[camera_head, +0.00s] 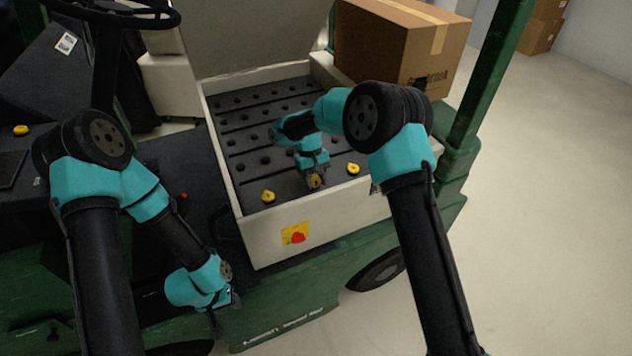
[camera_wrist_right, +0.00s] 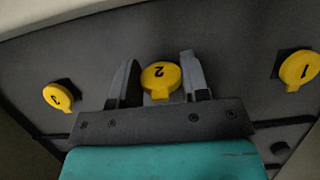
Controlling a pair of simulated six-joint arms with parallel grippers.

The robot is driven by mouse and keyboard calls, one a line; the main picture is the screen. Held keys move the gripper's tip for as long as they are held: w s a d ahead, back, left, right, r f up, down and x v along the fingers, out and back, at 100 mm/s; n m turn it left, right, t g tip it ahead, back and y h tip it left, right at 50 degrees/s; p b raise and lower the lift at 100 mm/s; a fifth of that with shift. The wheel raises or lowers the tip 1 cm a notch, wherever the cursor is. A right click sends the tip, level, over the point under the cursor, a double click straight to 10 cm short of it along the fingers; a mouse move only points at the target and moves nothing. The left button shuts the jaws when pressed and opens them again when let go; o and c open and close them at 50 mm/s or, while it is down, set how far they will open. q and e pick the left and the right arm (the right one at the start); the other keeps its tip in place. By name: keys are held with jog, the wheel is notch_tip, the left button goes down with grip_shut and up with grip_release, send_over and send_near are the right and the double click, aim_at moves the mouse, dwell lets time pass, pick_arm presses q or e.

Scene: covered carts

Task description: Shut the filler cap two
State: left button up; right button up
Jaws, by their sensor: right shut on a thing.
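Filler cap two (camera_head: 316,181) is a yellow round cap with a tab and a printed 2, in the near row of the black battery top (camera_head: 245,165). My right gripper (camera_head: 314,184) is down at it. In the right wrist view, cap two (camera_wrist_right: 160,76) sits between the two fingers of my right gripper (camera_wrist_right: 160,82), which is shut on it. The seat under the cap is hidden, so I cannot tell how far it is closed. My left gripper (camera_head: 222,318) hangs low at the cart's green side, apart from the caps; its jaw opening is unclear.
Yellow cap one (camera_wrist_right: 300,69) and another yellow cap (camera_wrist_right: 58,97) flank cap two. The battery stands in a pale case (camera_head: 330,222) with raised walls. A cardboard box (camera_head: 395,45) and a green post (camera_head: 488,75) stand beyond it. Open floor lies at right.

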jog(key=shift+w+a+g+h, duration=0.1)
jog(key=shift+w+g+h, duration=0.15)
jog(key=shift+g, duration=0.45)
jog(key=shift+w+a+g+h, duration=0.15)
jog(key=shift+g+h, duration=0.1)
jog(key=shift+g, duration=0.45)
jog(key=shift+d+f, duration=0.1)
jog(key=o, duration=0.9)
jog(key=shift+v, duration=3.75)
jog(key=shift+c, duration=0.4)
